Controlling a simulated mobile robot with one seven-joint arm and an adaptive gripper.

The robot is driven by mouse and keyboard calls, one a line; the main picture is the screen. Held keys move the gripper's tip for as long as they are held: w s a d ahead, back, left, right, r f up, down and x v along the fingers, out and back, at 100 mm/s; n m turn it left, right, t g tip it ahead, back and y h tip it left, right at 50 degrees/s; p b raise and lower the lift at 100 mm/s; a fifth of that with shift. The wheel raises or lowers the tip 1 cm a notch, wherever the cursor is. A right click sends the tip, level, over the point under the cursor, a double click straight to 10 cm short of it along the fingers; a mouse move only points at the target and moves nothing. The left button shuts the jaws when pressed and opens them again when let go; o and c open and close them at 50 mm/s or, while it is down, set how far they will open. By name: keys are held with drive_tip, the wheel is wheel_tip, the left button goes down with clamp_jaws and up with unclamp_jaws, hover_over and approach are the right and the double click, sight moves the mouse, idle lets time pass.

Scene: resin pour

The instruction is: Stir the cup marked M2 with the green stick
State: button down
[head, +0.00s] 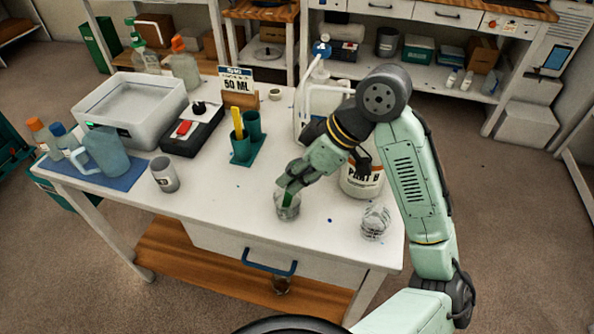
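A clear cup (288,208) stands near the front edge of the white table, below my gripper. My gripper (290,183) points down and to the left over this cup. It looks shut on a green stick (288,199), whose lower part is inside the cup. The stick's top is hidden by the fingers. A second clear cup (375,222) stands to the right, near the table's front right corner. A grey cup (165,175) with a dark mark stands at the left. The marks are too small to read, so I cannot tell which cup is M2.
A green holder (241,150) with yellow sticks stands mid-table. The table's middle front is clear.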

drive_tip(key=shift+d, duration=0.35)
drive_tip(key=shift+w, duration=0.3)
drive_tip(key=shift+d+r+p, duration=0.15)
drive_tip(key=shift+r+p, duration=0.15)
drive_tip(key=shift+r, duration=0.4)
drive_tip(key=shift+d+r+p, duration=0.15)
drive_tip(key=shift+r+p, duration=0.1)
drive_tip(key=shift+r, duration=0.45)
drive_tip(key=r, duration=0.2)
drive_tip(key=d+r, duration=0.1)
drive_tip(key=r, duration=0.1)
drive_tip(key=shift+w+r, duration=0.15)
drive_tip(key=shift+r, duration=0.05)
